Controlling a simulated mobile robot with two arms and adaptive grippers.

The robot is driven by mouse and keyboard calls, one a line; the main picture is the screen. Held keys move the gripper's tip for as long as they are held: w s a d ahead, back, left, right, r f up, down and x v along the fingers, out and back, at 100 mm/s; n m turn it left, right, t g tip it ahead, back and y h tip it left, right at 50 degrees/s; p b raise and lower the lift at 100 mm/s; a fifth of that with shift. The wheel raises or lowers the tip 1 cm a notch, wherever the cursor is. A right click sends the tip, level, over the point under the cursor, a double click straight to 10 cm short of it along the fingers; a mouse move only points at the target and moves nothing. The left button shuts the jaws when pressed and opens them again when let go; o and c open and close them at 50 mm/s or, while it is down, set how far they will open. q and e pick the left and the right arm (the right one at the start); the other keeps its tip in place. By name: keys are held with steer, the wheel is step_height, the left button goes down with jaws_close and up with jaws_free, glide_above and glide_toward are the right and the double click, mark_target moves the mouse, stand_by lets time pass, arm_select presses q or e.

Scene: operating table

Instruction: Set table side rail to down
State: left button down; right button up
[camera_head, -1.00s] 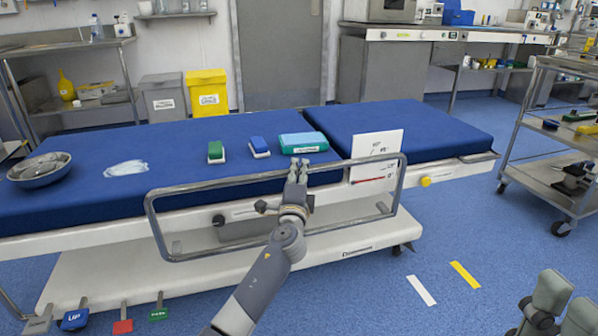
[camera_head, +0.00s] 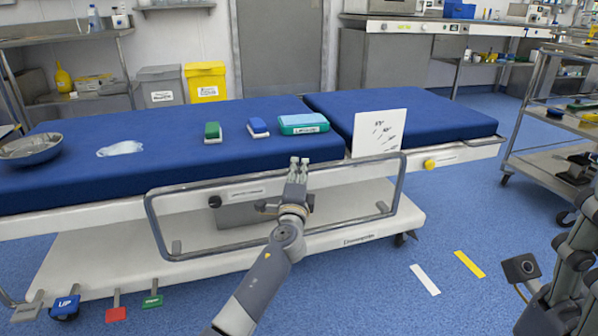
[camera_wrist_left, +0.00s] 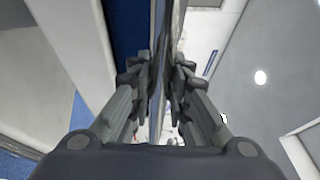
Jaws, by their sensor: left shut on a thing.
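The table side rail (camera_head: 218,190) is a grey metal loop along the near side of the operating table (camera_head: 130,212). Its top bar runs close to the lower edge of the blue mattress, and its lower bar hangs in front of the white base. My left gripper (camera_head: 299,162) is shut on the top bar, right of its middle. In the left wrist view the bar (camera_wrist_left: 160,50) runs between the fingers. My right arm shows at the lower right edge, clear of the table; the state of its gripper is unclear.
A green block (camera_head: 212,132), a blue block (camera_head: 258,127), a teal box (camera_head: 303,124) and a metal bowl (camera_head: 30,148) lie on the mattress. A white card (camera_head: 378,125) stands behind the rail. Pedals (camera_head: 116,312) are at lower left. A cart (camera_head: 535,160) stands right.

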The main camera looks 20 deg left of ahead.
arm_select(q)
steer(key=shift+f, duration=0.5)
steer(key=c, duration=1.5)
jaws_free()
steer(key=shift+r, duration=0.15)
steer(key=v, duration=1.2)
